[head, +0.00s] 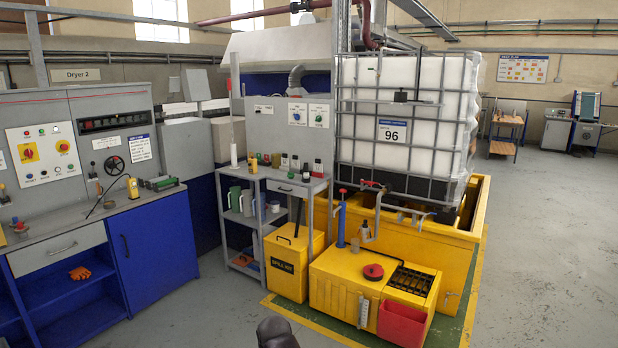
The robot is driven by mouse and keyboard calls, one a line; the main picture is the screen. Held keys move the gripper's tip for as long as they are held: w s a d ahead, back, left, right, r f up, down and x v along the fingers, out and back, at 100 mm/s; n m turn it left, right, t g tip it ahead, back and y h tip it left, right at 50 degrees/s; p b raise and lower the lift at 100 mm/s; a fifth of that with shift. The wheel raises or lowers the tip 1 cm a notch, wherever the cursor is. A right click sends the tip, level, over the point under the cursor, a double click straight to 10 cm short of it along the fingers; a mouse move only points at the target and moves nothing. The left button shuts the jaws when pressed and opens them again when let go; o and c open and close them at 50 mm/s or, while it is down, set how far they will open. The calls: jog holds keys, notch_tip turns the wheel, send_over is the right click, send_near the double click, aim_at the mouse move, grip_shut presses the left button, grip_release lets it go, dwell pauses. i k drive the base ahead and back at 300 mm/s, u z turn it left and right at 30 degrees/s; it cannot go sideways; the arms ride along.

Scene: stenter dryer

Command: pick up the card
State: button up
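I cannot pick out a loose card with certainty. A white card-like sign with a blue header and the number 96 (392,131) hangs upright on the front of the caged white tank (405,90). A white notice with a blue header (140,147) is on the grey control panel at the left. A dark rounded part of my arm shows at the bottom edge, left of centre. My gripper's fingers are not in view.
A grey shelf trolley (285,184) holds bottles and jugs. A yellow spill-kit bin (293,262) and a yellow unit with a red bin (402,322) stand at the front centre. A blue cabinet (155,245) is at the left. Open grey floor (555,250) lies at the right.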

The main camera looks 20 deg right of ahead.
aim_at(318, 167)
jog(key=k, duration=0.35)
jog(key=z, duration=0.55)
jog(key=i, duration=0.95)
jog(key=z, duration=0.7)
jog(key=i, duration=1.65)
jog(key=u, duration=0.5)
jog(key=i, duration=0.7)
jog(key=u, duration=0.35)
